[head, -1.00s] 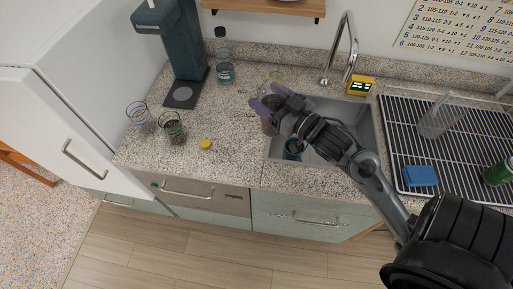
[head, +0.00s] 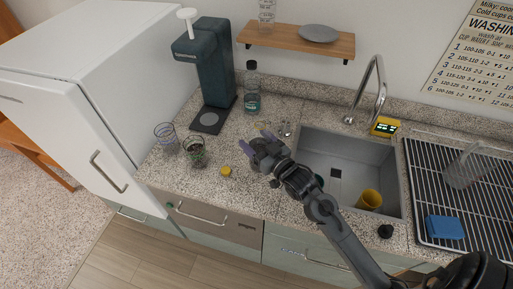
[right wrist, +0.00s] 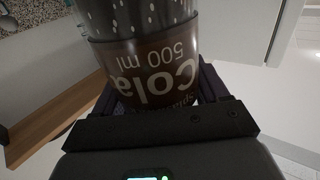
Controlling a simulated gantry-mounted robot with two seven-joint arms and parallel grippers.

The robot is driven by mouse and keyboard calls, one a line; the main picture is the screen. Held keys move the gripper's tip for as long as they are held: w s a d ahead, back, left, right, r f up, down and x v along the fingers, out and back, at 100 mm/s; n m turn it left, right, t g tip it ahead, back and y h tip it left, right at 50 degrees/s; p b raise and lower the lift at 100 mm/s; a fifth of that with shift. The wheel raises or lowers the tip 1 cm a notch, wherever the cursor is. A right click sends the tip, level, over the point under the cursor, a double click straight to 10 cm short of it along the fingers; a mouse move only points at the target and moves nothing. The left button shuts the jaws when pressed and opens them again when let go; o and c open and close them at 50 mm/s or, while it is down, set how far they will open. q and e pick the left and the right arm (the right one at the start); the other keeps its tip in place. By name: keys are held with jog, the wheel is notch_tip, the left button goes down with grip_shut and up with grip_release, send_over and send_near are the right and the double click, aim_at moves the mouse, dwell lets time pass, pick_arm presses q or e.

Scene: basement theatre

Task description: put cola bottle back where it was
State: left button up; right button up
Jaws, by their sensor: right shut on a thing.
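The cola bottle (right wrist: 150,62) fills the upper middle of the right wrist view, with a brown label reading "Cola 500 ml" upside down and dark contents with droplets. My right gripper (head: 258,147) is shut on it. In the head view the gripper is over the counter, just left of the sink, and mostly hides the bottle. I cannot tell there whether the bottle touches the counter. My left gripper is not in view.
A clear bottle (head: 252,102) stands beside the teal drinks machine (head: 216,65). Two glasses (head: 195,152) (head: 165,137) and a yellow cap (head: 226,171) are on the counter's left. The sink (head: 398,165) holds a yellow cup (head: 369,199). A wooden shelf (head: 270,38) hangs above.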

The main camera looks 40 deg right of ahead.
aim_at(257, 150)
notch_tip(257, 150, down, 3)
jog(key=shift+f+p, duration=0.2)
jog(key=shift+p, duration=0.25)
jog(key=shift+f, duration=0.25)
jog(key=shift+f, duration=0.1)
jog(key=shift+f, duration=0.15)
jog(key=o, duration=1.4)
jog(key=shift+o, duration=0.2)
jog(key=shift+s, duration=0.1)
